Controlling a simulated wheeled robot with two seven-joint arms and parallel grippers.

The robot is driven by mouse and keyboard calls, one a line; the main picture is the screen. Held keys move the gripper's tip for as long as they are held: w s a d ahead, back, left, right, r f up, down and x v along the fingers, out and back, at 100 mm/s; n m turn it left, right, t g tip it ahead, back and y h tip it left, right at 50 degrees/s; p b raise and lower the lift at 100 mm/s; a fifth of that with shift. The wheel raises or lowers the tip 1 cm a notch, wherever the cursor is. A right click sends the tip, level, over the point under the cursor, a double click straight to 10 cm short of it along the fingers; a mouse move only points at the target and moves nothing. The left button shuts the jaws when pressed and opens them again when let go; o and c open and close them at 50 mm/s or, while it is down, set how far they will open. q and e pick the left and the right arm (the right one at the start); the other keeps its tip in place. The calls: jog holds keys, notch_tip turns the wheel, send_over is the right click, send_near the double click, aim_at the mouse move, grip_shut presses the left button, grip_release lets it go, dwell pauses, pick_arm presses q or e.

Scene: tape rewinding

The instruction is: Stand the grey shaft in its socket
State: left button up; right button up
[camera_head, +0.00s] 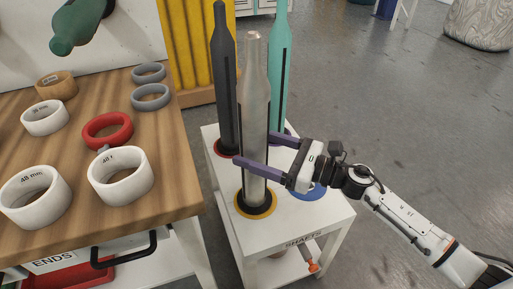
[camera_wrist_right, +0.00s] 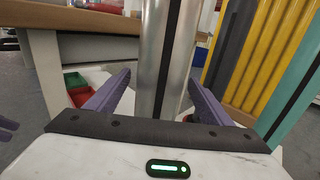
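The grey shaft (camera_head: 255,110) stands upright, its foot inside the yellow-ringed socket (camera_head: 241,205) with a black hub on the white cart. It is a tall metallic bottle shape with a dark slot. My right gripper (camera_head: 255,149) reaches in from the right, with one purple finger in front of the shaft and one behind it. In the right wrist view the shaft (camera_wrist_right: 148,60) stands between the fingers (camera_wrist_right: 160,76), with a gap showing on its left. My left gripper is not in the head view; a small purple piece at the wrist view's left edge may belong to it.
The white cart (camera_head: 335,215) also holds a dark shaft (camera_head: 225,80) in a red-ringed socket and a teal shaft (camera_head: 278,60) behind. A blue-ringed socket (camera_head: 313,193) lies right of the grey shaft. A wooden table (camera_head: 160,185) with tape rolls stands left.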

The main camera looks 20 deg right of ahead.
jog(key=shift+f, duration=0.35)
jog(key=v, duration=1)
jog(key=shift+r, duration=0.35)
jog(key=shift+s+d, duration=0.1)
jog(key=shift+d, duration=0.05)
